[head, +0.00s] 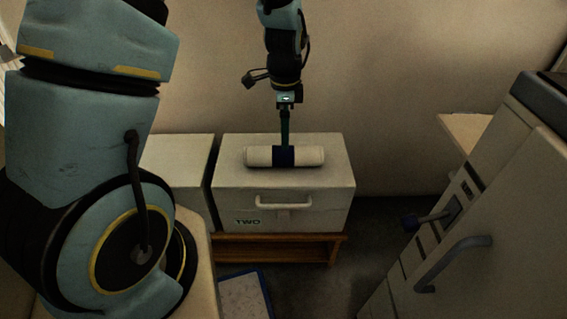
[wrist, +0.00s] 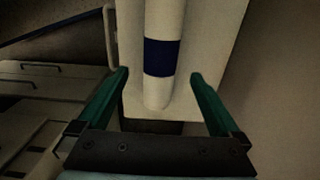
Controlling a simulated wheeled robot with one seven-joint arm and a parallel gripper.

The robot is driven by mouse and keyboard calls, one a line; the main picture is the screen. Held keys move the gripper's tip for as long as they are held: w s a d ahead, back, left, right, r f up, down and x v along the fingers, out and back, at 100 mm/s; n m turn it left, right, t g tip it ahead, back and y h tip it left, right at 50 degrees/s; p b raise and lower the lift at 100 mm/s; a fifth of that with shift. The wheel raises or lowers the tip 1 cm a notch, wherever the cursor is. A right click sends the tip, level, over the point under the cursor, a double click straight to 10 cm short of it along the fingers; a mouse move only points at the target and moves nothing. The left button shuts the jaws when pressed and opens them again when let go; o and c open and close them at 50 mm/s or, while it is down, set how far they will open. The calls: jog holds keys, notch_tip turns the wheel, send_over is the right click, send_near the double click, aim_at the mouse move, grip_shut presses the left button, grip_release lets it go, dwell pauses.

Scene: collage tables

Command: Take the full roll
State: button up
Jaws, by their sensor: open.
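A white roll with a dark blue band around its middle (head: 259,156) lies on its side on top of a white box with a front handle (head: 300,220). The roll also shows in the wrist view (wrist: 164,20), running away from me between the two fingers. My gripper (head: 285,140) is above the roll's middle in the head view, pointing down. In the wrist view my gripper (wrist: 160,77) has its green fingers spread wide, one on each side of the roll, with nothing between them held. I cannot tell how far the fingertips are above the box top.
The box marked TWO stands on a low wooden stand (head: 275,250). Another white box (head: 180,160) stands close on its left. A light cabinet with a handle (head: 500,230) is at the right. A blue-edged board (head: 243,295) is low in front.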

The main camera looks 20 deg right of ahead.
aim_at(283, 155)
notch_tip(283, 155, down, 9)
jog(key=shift+w+a+f+b, duration=0.1)
jog(key=shift+a+f+b, duration=0.1)
jog(key=shift+b, duration=0.15)
jog(key=c, duration=1.6)
